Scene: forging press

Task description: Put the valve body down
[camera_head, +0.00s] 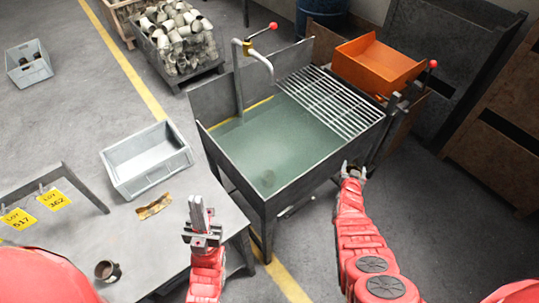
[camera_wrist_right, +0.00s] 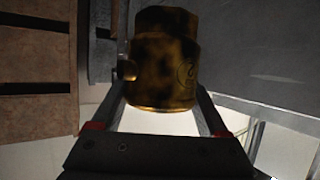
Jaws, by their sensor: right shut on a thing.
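The valve body (camera_wrist_right: 165,60) fills the upper middle of the right wrist view. It is a mottled brass and dark brown stepped cylinder with a small round stub on its left side. My right gripper (camera_wrist_right: 165,118) is shut on it, one finger at each side. In the head view my right gripper (camera_head: 353,170) is just off the front right corner of the wash tank (camera_head: 310,172); I cannot make out the valve body there. My left gripper (camera_head: 200,210) is over the grey table, its fingers close together with nothing visible between them.
The tank holds greenish liquid and a slatted rack (camera_head: 330,100). An orange tray (camera_head: 375,65) stands behind it. The grey table (camera_head: 165,240) bears an empty grey crate (camera_head: 147,160), a brown-yellow piece (camera_head: 154,206) and a dark cup-like part (camera_head: 107,270). A bin of parts (camera_head: 180,40) stands behind.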

